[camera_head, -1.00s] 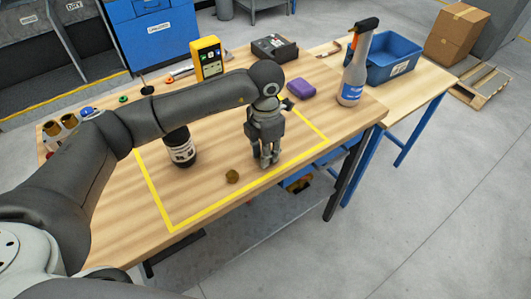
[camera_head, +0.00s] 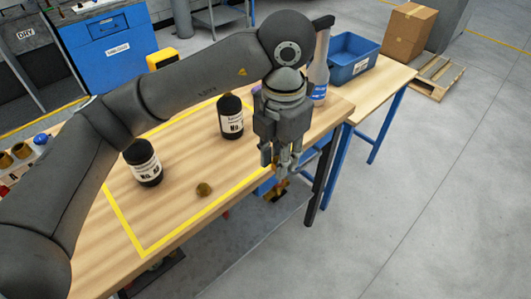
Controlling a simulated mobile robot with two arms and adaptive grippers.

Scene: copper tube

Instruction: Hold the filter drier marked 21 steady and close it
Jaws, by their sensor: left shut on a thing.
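Two dark cylinders with white labels, which look like filter driers, stand upright inside the yellow outline. One is at the left (camera_head: 143,163), the other farther back (camera_head: 231,117). Their label marks are too small to read, so I cannot tell which is 21. A small brass piece (camera_head: 204,189) lies on the table between them, nearer the front. My left gripper (camera_head: 281,167) points down near the table's right front edge, to the right of the back cylinder and apart from it. Its fingers are close together on a thing I cannot make out. My right gripper is not in view.
A clear bottle with a blue label (camera_head: 319,85) stands behind my left gripper. A yellow device (camera_head: 162,60) stands at the back, partly hidden by my arm. A blue bin (camera_head: 352,70) is on the adjoining table. The front part of the yellow outline is clear.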

